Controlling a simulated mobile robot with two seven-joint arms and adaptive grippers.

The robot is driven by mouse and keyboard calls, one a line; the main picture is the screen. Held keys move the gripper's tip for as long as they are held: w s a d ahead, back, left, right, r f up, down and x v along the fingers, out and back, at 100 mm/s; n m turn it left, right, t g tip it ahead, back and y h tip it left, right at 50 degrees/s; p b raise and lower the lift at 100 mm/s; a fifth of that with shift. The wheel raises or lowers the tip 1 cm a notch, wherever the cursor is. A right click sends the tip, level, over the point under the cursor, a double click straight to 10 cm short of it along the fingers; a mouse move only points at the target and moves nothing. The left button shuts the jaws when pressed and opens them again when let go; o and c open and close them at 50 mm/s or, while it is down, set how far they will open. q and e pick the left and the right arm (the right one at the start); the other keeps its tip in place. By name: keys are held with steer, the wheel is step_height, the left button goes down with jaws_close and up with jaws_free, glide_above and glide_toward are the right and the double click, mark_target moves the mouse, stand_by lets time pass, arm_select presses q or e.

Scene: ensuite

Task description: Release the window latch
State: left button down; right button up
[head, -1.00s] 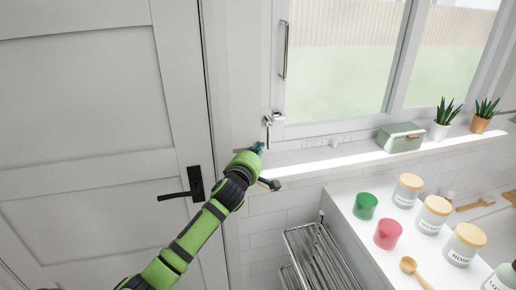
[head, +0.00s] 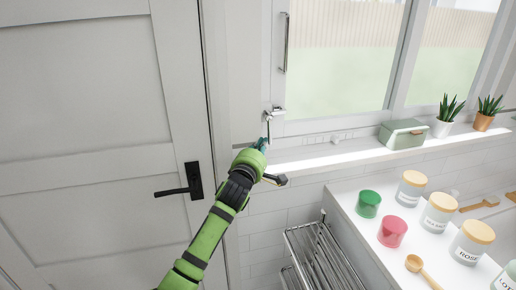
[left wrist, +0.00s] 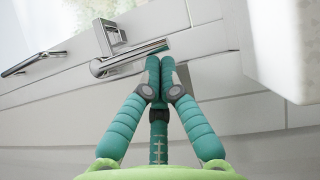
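The chrome window latch (head: 272,113) sits at the lower left corner of the window frame in the head view, with its thin lever pointing down. In the left wrist view the latch lever (left wrist: 130,58) runs across the upper middle from its mount. My left gripper (head: 262,145) is just below the latch. In the left wrist view its teal fingers (left wrist: 160,64) are together, with nothing seen between them. Their tips are at the lever's free end; whether they touch it I cannot tell. My right gripper is not in view.
A white door with a black handle (head: 190,184) is at the left. The window sill (head: 310,160) holds a green box (head: 402,134) and two potted plants. Below right, a white counter carries candles and jars. A metal rack (head: 322,258) stands beneath the sill.

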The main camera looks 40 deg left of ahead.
arm_select(q)
steer(key=shift+w+d+f+n+t+y+b, duration=0.4)
steer(key=shift+n+b, duration=0.4)
steer(key=shift+b, duration=1)
steer(key=shift+w+d+n+b, duration=0.2)
steer(key=shift+n+b, duration=0.1)
steer(key=shift+b, duration=0.1)
steer(key=shift+w+d+n, duration=0.1)
steer(key=shift+w+n, duration=0.1)
steer(key=shift+n, duration=0.2)
steer(key=shift+w+d+r+b, duration=0.2)
steer(key=shift+w+d+b, duration=0.05)
steer(key=shift+w+b, duration=0.1)
steer(key=shift+f, duration=0.1)
